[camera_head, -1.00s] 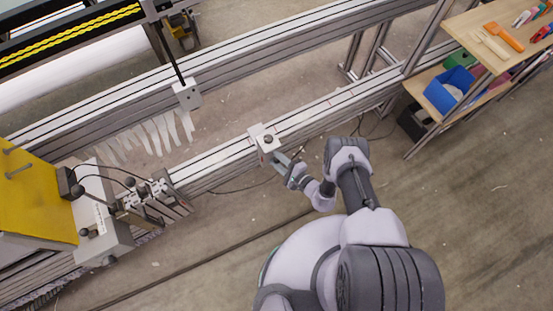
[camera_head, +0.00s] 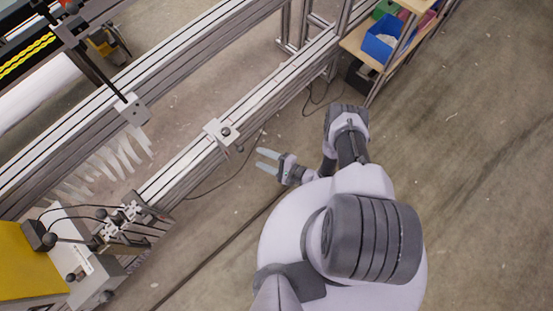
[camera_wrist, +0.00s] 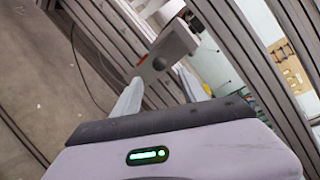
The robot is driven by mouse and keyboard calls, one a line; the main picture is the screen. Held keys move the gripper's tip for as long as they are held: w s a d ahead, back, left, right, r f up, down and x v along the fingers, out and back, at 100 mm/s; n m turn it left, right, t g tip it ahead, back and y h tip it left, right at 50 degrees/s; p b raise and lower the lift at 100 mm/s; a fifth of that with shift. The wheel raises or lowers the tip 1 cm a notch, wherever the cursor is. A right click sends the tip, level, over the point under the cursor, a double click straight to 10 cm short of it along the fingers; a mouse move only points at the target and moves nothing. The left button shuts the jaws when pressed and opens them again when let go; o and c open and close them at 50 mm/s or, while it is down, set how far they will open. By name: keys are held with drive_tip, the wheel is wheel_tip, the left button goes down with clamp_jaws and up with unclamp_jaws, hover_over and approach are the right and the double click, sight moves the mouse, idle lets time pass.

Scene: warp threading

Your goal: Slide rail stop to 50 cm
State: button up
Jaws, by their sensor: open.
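The rail stop (camera_head: 222,132) is a light grey block with a dark round knob, seated on the front aluminium rail (camera_head: 262,100). In the wrist view the stop (camera_wrist: 172,48) shows just beyond my fingers, with a small red mark on the rail near it. My gripper (camera_head: 267,161) is open and empty, its two pale fingers pointing left, below and to the right of the stop with a gap to it. In the wrist view my fingers (camera_wrist: 162,95) are spread apart. No scale numbers are readable on the rail.
A second block with a dark rod (camera_head: 133,110) sits on the rear rail. A yellow machine unit with a clamp assembly (camera_head: 122,222) stands at lower left. A shelf with a blue bin (camera_head: 384,42) is at upper right. Bare floor with cables lies before the rail.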

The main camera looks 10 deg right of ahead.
drive_tip(key=v, duration=0.6)
drive_tip(key=shift+s+d+p, duration=0.15)
drive_tip(key=shift+p, duration=0.25)
drive_tip(key=w+d+r+n+g+y, duration=0.1)
drive_tip(key=w+r+n+g, duration=0.3)
drive_tip(key=r, duration=0.5)
drive_tip(key=w+d+r+n+g+y, duration=0.1)
drive_tip(key=w+r+g, duration=0.1)
drive_tip(key=w+r, duration=0.6)
drive_tip(key=s+a+r+n+g+h, duration=0.1)
drive_tip(key=s+r+n+g+h, duration=0.1)
drive_tip(key=r, duration=0.9)
drive_tip(key=s+a+r+n+g+h, duration=0.1)
drive_tip(key=s+r+n+g, duration=0.1)
drive_tip(key=r, duration=0.9)
drive_tip(key=s+d+r+n+t+h, duration=0.1)
drive_tip(key=s+r+t+h, duration=0.4)
drive_tip(key=s+r, duration=1.2)
wheel_tip(320, 180, up, 2)
drive_tip(key=h, duration=0.3)
drive_tip(key=shift+d+r+t+h, duration=0.2)
drive_tip(key=shift+r+t+h, duration=0.05)
drive_tip(key=shift+t+h, duration=0.05)
